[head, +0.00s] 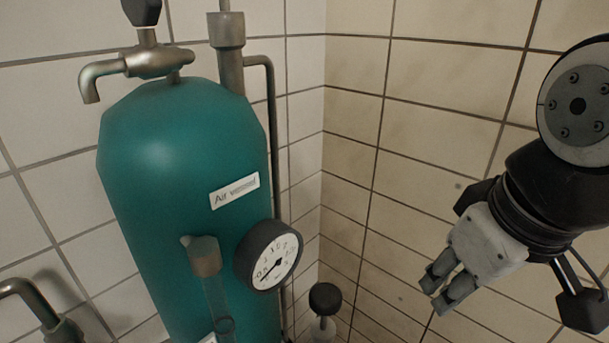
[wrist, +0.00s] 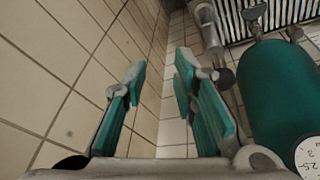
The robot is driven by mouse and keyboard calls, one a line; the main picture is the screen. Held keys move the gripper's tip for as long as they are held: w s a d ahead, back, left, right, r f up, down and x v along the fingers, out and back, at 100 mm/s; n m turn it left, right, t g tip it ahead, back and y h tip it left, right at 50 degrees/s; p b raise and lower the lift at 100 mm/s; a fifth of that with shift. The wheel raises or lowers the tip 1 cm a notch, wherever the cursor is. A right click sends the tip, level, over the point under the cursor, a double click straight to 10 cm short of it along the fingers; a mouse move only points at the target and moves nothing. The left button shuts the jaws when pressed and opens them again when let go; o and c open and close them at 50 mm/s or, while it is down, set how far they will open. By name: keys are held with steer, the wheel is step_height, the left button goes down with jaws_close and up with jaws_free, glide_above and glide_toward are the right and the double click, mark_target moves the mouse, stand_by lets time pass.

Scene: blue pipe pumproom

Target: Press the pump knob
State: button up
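A black round knob (head: 325,298) sits on a pale stem low in the corner, to the right of the teal air vessel. In the wrist view the dark knob (wrist: 223,78) is just right of my right finger, beyond it and partly hidden. My gripper (head: 438,294) is at the right of the head view, pointing down and left, well apart from the knob. In the wrist view my gripper (wrist: 160,82) has its two fingers spread with an empty gap between them.
The teal air vessel (head: 185,170) fills the left, with a pressure gauge (head: 268,256), a glass tube (head: 215,300) and a brass tap (head: 130,65). A grey pipe (head: 272,130) runs behind. Tiled walls (head: 400,130) meet behind the knob.

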steer(key=w+a+r+n+p, duration=0.1)
steer(key=n, duration=0.2)
steer(key=w+a+r+n+g+p, duration=0.1)
steer(key=a+r+n, duration=0.1)
steer(key=n, duration=0.2)
steer(key=w+a+r+n+p, duration=0.1)
steer(key=w+r+n+p, duration=0.1)
steer(key=n, duration=0.1)
steer(key=shift+a+r+n+g, duration=0.1)
steer(key=shift+a+n+g, duration=0.2)
steer(key=shift+a, duration=0.05)
jaws_close()
steer(key=r+n+g+p, duration=0.15)
steer(key=n+p, duration=0.35)
steer(key=n, duration=0.8)
glide_above(330, 293)
steer(key=shift+a+f+g, duration=0.1)
steer(key=shift+g, duration=0.15)
step_height(330, 293, down, 14)
steer(key=shift+r+p, duration=0.1)
steer(key=shift+p, duration=0.85)
